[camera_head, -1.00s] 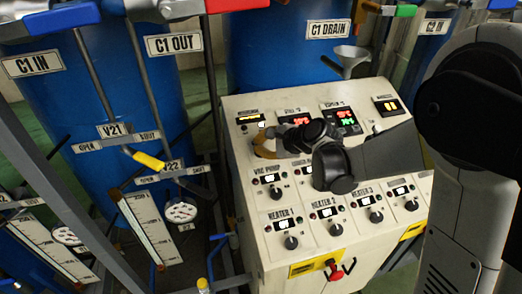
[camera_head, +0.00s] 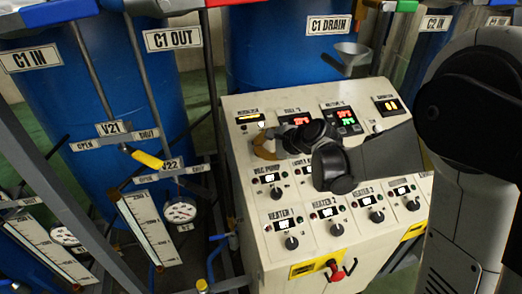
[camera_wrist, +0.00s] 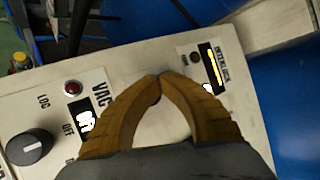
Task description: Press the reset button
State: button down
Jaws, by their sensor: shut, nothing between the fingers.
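The white control panel (camera_head: 260,205) has a small display labelled INTERLOCK in the wrist view (camera_wrist: 212,68), with a small dark round part (camera_wrist: 194,57) beside it. I cannot make out a reset label in either view. My gripper (camera_wrist: 158,78) has its brown fingers shut, tips together, with nothing between them. The tips are over the panel top, between the VAC controls and the interlock display. In the head view my gripper (camera_head: 262,150) is at the panel's upper left, just below the small amber display (camera_head: 249,118). Whether the tips touch the panel, I cannot tell.
A red light (camera_wrist: 72,87) and black knob (camera_wrist: 30,147) are near the fingers on the left. Several heater knobs (camera_head: 291,243) line the lower panel.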

jog(key=shift+r, duration=0.35)
jog(key=shift+s+d+r+p, duration=0.1)
jog(key=shift+s+r+p, duration=0.05)
jog(key=shift+r+p, duration=0.3)
jog(key=r+p, duration=0.1)
jog(key=s+r, duration=0.1)
jog(key=r, duration=0.1)
jog(key=s+r+p, duration=0.1)
jog(key=shift+d+r+p, duration=0.3)
dwell(0.4)
